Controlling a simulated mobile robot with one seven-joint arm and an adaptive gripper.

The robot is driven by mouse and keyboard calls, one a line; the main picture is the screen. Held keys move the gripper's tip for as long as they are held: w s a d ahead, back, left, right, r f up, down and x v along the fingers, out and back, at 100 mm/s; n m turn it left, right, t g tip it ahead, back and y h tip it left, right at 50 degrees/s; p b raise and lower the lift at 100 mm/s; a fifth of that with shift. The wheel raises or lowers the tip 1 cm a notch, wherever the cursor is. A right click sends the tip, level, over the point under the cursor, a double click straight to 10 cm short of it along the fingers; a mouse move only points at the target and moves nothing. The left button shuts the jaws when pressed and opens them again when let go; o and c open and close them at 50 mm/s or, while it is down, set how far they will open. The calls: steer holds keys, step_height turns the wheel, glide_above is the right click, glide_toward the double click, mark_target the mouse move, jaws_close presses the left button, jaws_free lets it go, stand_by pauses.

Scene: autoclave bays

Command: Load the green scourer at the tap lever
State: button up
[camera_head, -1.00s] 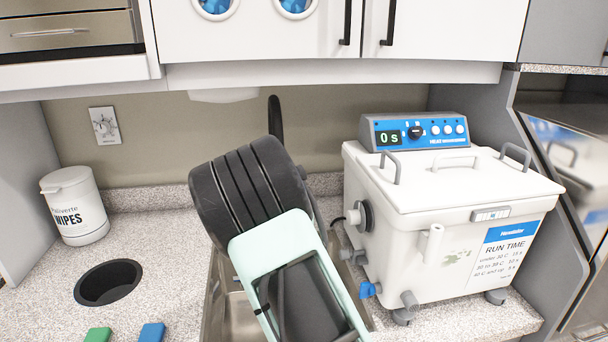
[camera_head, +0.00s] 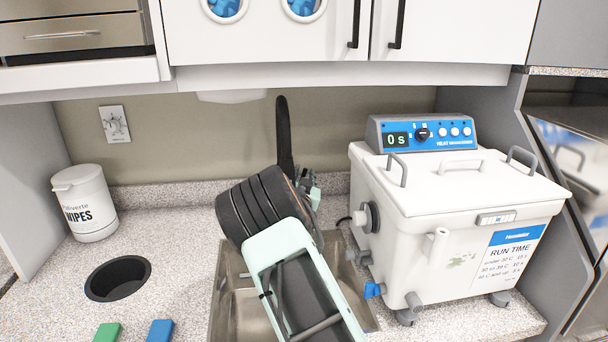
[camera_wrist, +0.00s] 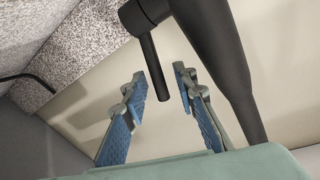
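The green scourer (camera_head: 107,332) lies on the counter at the bottom left of the head view, partly cut off by the frame edge. The black tap (camera_head: 284,135) rises behind the sink; my arm hides its lower part. In the wrist view the tap (camera_wrist: 222,60) fills the upper right, and its lever (camera_wrist: 154,66) is a thin black rod. My gripper (camera_head: 308,190) is beside the tap. In the wrist view my gripper (camera_wrist: 161,78) is open, with the lever's end appearing between its blue-padded fingers. I cannot tell whether they touch it.
A blue scourer (camera_head: 160,331) lies right of the green one. The sink (camera_head: 232,300) is under my arm. A white heated bath (camera_head: 440,240) stands close on the right. A wipes tub (camera_head: 85,205) and a round black hole (camera_head: 118,279) are on the left. Cabinets (camera_head: 270,40) hang above.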

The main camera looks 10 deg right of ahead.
jaws_close()
steer(key=shift+f+b, duration=0.15)
steer(key=shift+b, duration=0.25)
steer(key=shift+s+f+t+b, duration=0.2)
steer(key=shift+t+b, duration=0.1)
steer(key=shift+b, duration=0.85)
steer(key=shift+s+b, duration=0.15)
steer(key=shift+b, duration=1)
steer(key=t+b, duration=0.1)
steer(key=b, duration=0.2)
steer(key=shift+s, duration=0.2)
steer(key=shift+s+r+b, duration=0.1)
steer(key=shift+r+b, duration=0.15)
steer(key=shift+b, duration=0.3)
